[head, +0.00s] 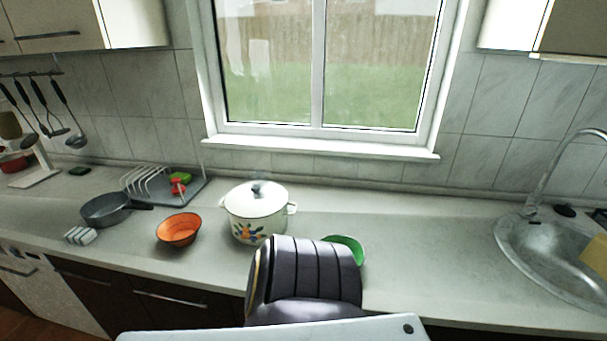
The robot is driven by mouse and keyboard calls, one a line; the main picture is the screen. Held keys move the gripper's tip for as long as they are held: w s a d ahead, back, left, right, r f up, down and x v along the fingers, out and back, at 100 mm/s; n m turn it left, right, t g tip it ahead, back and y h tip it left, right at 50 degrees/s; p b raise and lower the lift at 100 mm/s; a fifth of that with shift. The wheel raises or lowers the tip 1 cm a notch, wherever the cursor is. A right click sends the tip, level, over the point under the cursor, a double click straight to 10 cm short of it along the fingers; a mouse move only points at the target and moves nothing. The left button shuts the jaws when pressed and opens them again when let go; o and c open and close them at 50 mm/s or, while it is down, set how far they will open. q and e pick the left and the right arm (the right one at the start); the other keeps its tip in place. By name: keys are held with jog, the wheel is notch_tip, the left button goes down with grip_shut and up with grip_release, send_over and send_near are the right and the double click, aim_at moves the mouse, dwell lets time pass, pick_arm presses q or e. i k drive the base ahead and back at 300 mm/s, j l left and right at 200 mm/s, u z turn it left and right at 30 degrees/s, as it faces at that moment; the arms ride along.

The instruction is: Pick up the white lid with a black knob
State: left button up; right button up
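The white lid (257,198) with a black knob (256,188) sits on a white enamel pot (243,229) with a flower-and-fruit pattern. The pot stands on the counter left of the picture's middle, below the window, with side handles showing. The lid looks level on the rim. A dark ribbed part of my own body is in front and hides the pot's lower right side. Neither of my grippers shows in the head view.
An orange bowl (179,230) stands left of the pot, and a green bowl (347,247) is partly hidden to its right. A grey pan (106,209) and a dish rack (150,184) are farther left. A sink (516,249) is at right; the counter before it is clear.

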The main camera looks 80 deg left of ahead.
aim_at(236, 205)
jog(key=u, duration=3.2)
jog(key=k+z, duration=0.1)
